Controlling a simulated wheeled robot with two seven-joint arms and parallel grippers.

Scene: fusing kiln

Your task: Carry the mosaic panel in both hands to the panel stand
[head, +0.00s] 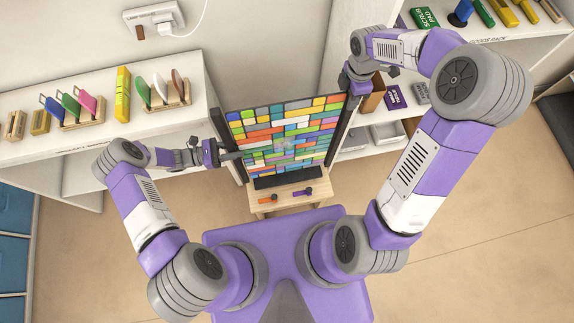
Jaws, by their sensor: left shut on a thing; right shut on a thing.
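The mosaic panel (292,127) shows in the head view as a rectangle of many-coloured tiles, standing roughly upright in front of me and slightly tilted in the picture. Dark bars run along its left and right sides. My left gripper (233,156) is shut on its left side. My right gripper (352,85) is shut on its upper right side, partly hidden by its own wrist. A low wooden stand (262,203) with a dark block at its back is just below the panel's lower edge. Whether the panel touches it I cannot tell.
Two hand tools, one orange (270,199) and one purple (303,192), lie on the wooden stand. A white shelf (75,147) with coloured racks is at left. Another shelf (480,28) with boxes is at upper right. The floor (465,195) at right is clear.

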